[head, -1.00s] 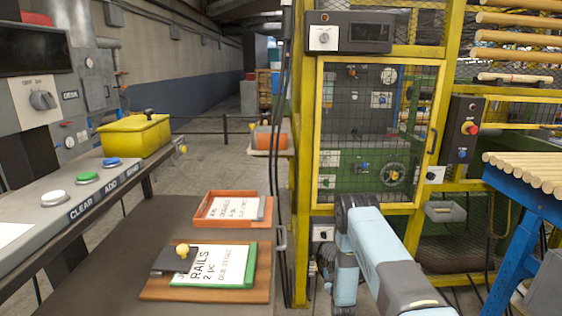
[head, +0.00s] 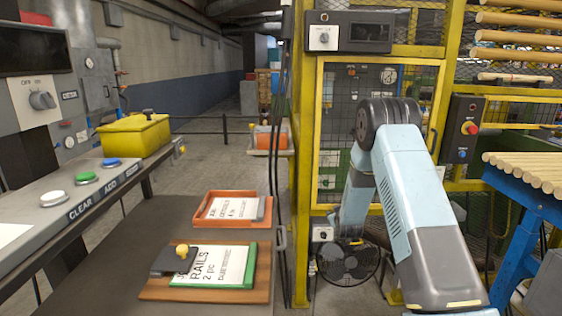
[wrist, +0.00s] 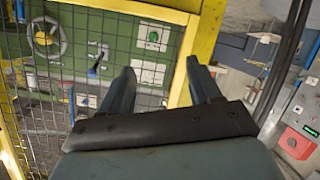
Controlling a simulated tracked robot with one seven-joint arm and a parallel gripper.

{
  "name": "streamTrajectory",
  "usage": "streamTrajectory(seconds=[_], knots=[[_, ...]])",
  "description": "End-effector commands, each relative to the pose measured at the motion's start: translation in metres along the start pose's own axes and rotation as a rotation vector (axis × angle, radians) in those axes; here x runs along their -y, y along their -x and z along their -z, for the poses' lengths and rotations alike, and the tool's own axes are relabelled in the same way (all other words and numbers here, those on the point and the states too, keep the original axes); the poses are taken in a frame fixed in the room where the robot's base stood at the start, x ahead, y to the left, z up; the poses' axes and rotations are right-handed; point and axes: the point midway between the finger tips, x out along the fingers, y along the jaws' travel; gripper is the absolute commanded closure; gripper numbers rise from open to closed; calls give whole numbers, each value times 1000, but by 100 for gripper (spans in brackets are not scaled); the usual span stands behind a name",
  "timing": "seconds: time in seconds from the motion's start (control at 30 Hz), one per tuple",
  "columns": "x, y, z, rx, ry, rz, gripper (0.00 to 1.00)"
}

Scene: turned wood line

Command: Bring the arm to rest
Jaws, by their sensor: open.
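My arm (head: 412,195) stands raised at the right of the head view, its elbow up in front of the yellow-framed mesh door (head: 322,110). In the head view my gripper is not clearly seen; the forearm slopes down behind the upper link. In the wrist view my gripper (wrist: 160,80) shows two blue-grey fingers set apart, with nothing between them. Beyond them are the mesh and the yellow door post (wrist: 200,45). The picture there is tilted.
A desk on the left bears a yellow box (head: 135,135) and coloured buttons (head: 86,178). Below, a bench carries an orange tray (head: 207,217) and a wooden board (head: 262,285) with a RAILS card. A blue rack (head: 520,235) with wooden rods stands at right. A fan (head: 347,262) sits low by the door.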

Motion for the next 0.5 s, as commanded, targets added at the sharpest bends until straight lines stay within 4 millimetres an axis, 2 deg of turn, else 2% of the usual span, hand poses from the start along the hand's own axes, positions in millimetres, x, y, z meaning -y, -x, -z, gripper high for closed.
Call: streamTrajectory(seconds=[0.03, 0.2, 0.5], knots=[[-7, 8, 17, 8, -10, 3, 37], [-24, 39, 57, 61, -42, 25, 37], [-48, 106, 117, 155, -96, 62, 37]])
